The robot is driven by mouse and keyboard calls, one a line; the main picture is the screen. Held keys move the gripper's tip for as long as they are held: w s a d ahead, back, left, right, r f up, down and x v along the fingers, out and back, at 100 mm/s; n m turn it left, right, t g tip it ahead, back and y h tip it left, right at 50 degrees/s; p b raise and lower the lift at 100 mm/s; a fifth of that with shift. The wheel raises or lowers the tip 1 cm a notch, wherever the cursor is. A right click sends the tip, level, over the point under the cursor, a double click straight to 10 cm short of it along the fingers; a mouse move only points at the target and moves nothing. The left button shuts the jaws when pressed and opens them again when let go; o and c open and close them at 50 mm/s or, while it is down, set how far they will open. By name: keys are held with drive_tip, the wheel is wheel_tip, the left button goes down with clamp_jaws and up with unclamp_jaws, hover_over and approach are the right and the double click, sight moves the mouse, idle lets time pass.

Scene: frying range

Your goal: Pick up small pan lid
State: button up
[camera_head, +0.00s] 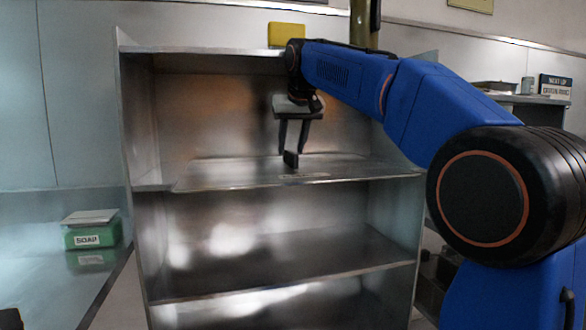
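My gripper (292,150) points down inside the upper bay of the metal shelf unit, just above its upper shelf. Its two dark fingers stand apart higher up, with the back wall showing between them. A small dark block (290,159) sits at the fingertips; I cannot tell whether it is a lid's knob or part of a finger. Below it lies a flat, shiny metal sheet (235,178) on or as part of the shelf. No round pan lid can be made out clearly. I cannot tell whether the fingers grip anything.
The lower shelf (290,262) looks empty. A green soap box (92,230) stands on the left counter. A yellow object (286,35) is behind the unit's top. A sign (555,87) stands at the right.

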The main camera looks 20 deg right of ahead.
sight(290, 151)
drive_tip(key=x, duration=0.3)
drive_tip(key=shift+w+f, duration=0.1)
drive_tip(key=shift+f, duration=0.05)
clamp_jaws()
idle(1.3)
